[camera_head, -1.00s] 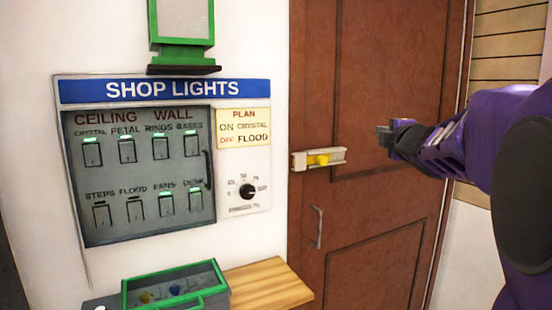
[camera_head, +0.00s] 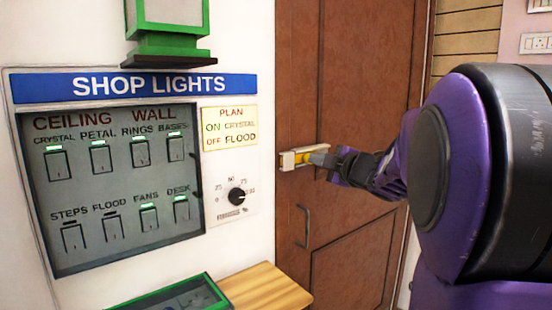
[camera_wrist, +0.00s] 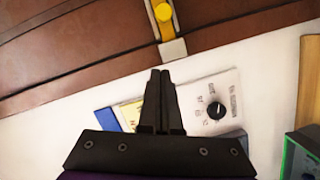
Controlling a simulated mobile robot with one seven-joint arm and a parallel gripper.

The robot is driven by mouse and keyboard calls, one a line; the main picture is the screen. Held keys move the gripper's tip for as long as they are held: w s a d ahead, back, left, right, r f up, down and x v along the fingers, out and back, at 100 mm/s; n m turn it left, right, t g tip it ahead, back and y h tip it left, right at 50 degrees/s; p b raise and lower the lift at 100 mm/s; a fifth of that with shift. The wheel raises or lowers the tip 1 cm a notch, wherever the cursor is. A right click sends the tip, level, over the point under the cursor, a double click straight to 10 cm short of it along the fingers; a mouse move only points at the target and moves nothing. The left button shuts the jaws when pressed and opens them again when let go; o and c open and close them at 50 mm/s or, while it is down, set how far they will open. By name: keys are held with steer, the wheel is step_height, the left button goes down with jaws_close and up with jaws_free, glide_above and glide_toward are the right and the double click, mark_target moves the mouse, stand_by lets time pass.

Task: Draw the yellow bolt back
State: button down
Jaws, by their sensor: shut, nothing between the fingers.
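The yellow bolt (camera_head: 304,157) sits in a pale bracket on the brown door, near the door's left edge. My gripper (camera_head: 318,159) is in front of it in the head view and hides part of the bolt and bracket. My gripper's fingers (camera_wrist: 160,72) are together and empty, just below that block in the picture. I cannot tell whether they touch anything.
A shop lights panel (camera_head: 110,180) with switches and a black dial (camera_head: 237,196) is on the wall to the left. A door handle (camera_head: 302,228) is below the bolt. A wooden shelf (camera_head: 262,288) and green-edged box (camera_head: 190,293) are low in front.

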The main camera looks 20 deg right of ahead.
glide_toward(299, 156)
steer(key=w+a, duration=0.2)
steer(key=w+a+r, duration=0.1)
steer(key=w+a, duration=0.1)
steer(key=shift+w+a, duration=0.1)
steer(key=shift+w, duration=0.2)
steer(key=d, duration=0.1)
steer(key=d+f, duration=0.1)
steer(key=shift+w+d, duration=0.25)
steer(key=shift+d, duration=0.05)
steer(key=shift+w+d+f, duration=0.15)
steer(key=shift+d+f, duration=0.05)
steer(key=shift+d, duration=0.3)
steer(key=shift+w+d+p, duration=0.35)
steer(key=shift+d+p, duration=0.2)
steer(key=shift+d, duration=0.4)
steer(key=shift+w+d+p, duration=0.3)
steer(key=shift+d+p, duration=0.25)
steer(key=shift+d, duration=0.35)
steer(key=shift+w+d+p, duration=0.35)
steer(key=shift+d+p, duration=0.2)
steer(key=shift+d, duration=0.4)
steer(key=shift+a, duration=0.15)
